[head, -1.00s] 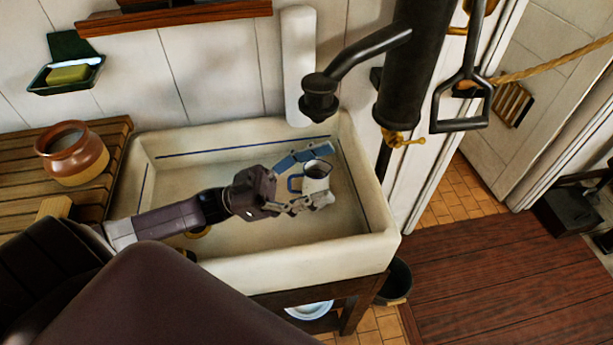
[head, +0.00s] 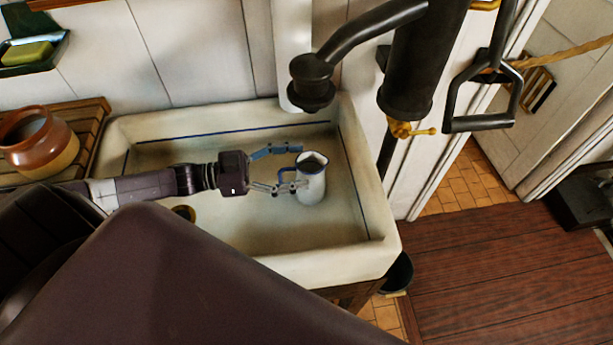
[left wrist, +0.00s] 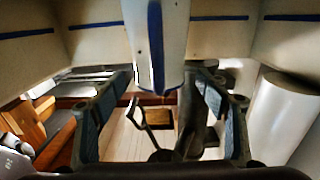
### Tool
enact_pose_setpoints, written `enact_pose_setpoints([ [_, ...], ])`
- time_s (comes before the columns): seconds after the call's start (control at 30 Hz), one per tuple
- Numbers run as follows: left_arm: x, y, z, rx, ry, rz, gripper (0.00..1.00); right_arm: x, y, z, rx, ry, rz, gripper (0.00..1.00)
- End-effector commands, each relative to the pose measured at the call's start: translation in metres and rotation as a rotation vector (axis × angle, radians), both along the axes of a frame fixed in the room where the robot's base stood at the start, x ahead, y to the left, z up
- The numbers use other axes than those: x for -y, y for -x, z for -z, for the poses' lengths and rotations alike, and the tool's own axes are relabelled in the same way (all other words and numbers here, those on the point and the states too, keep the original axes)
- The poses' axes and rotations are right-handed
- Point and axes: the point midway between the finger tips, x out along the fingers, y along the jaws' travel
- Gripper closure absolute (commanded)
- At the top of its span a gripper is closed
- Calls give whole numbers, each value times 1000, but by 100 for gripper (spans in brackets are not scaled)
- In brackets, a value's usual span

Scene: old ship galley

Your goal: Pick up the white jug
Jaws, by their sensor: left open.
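The white jug (head: 313,185) with a blue rim and blue handle stands upright in the sink. It also shows at the top middle of the left wrist view (left wrist: 172,30), its blue handle stripe facing the camera. My left gripper (head: 298,167) reaches in from the left at the handle side, with its fingers spread. In the left wrist view the handle lies between the fingertips (left wrist: 164,76), without a clear grip. The lower finger overlaps the jug's left side in the head view; contact cannot be told. My right gripper is not in view.
The pale sink (head: 350,262) has walls around the jug. A black pump (head: 425,60) with its spout (head: 312,85) stands above the sink's back right. A brown pot (head: 38,142) sits on the slatted board at left. The sink floor around the jug is clear.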

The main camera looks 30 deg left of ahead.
Motion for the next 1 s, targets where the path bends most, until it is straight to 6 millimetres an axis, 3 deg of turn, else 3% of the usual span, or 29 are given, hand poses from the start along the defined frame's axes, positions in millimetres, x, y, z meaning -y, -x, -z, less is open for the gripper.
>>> enact_pose_setpoints([
  [0.2,20,-14,-2,0,1,2,32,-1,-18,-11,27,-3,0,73],
  [0.47,21,-15,0,-1,1,2,33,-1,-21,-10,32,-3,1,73],
  [1.0,21,-15,0,0,0,2,92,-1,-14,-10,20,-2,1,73],
])
